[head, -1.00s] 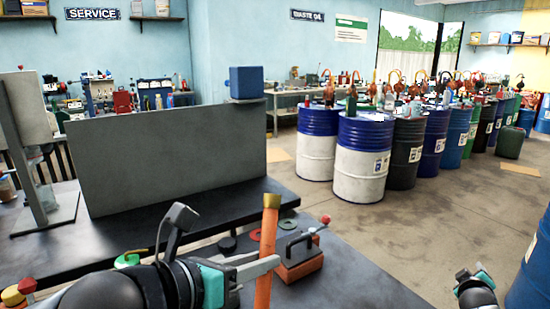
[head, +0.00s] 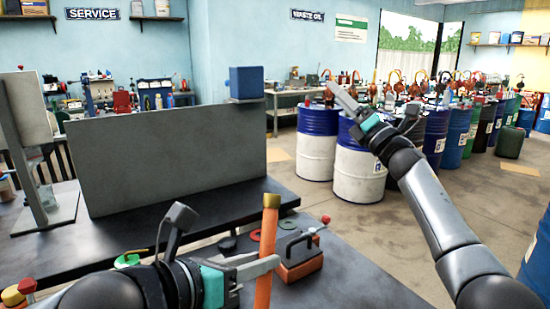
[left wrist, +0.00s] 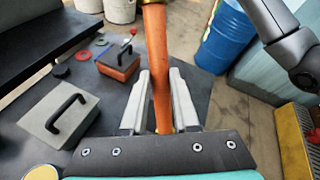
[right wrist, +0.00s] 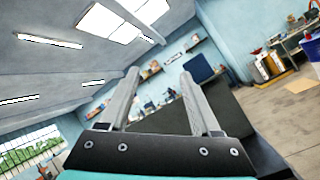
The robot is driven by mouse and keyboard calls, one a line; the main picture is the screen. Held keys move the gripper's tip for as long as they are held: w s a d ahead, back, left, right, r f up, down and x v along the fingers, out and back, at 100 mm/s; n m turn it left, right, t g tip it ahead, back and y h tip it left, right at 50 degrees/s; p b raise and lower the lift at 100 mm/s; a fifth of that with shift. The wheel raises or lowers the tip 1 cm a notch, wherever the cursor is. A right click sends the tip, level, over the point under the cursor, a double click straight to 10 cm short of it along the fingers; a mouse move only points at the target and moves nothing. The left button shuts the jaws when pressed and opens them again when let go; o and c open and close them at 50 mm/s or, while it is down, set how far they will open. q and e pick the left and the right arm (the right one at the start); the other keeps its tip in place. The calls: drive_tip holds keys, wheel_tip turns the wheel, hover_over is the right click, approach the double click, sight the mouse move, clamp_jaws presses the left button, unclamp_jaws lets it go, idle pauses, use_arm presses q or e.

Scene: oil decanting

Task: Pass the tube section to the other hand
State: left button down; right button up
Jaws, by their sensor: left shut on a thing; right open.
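The tube section is an orange tube (head: 266,255) with a brass-coloured top end, held upright above the dark bench. My left gripper (head: 262,266) is shut on it below its top end. My right gripper (head: 340,100) is raised in front of the drums, to the right of and well above the tube. In the right wrist view its fingers (right wrist: 165,100) are apart with nothing between them.
An orange block with a black handle (head: 300,255) stands on the bench, right of the tube. A grey panel (head: 175,160) stands behind, with a blue box (head: 246,83) at its right end. Blue-and-white drums (head: 318,145) stand beyond.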

drive_tip(key=s+a+r+n+g+y, duration=0.3)
drive_tip(key=s+a+n+g+y, duration=0.15)
drive_tip(key=a+n, duration=0.25)
drive_tip(key=s+a+r+n+g+y, duration=0.3)
drive_tip(key=a+n+g, duration=0.3)
drive_tip(key=n, duration=0.2)
drive_tip(key=s+a+n+g+h, duration=0.3)
drive_tip(key=s+a+n+g, duration=0.6)
drive_tip(key=n, duration=0.3)
drive_tip(key=n+h, duration=1.2)
drive_tip(key=h, duration=0.4)
approach(265, 231)
drive_tip(key=shift+g, duration=0.35)
drive_tip(key=f, duration=0.6)
drive_tip(key=a+f, duration=0.1)
drive_tip(key=f, duration=0.3)
drive_tip(key=shift+w+f, duration=0.1)
drive_tip(key=shift+w, duration=0.2)
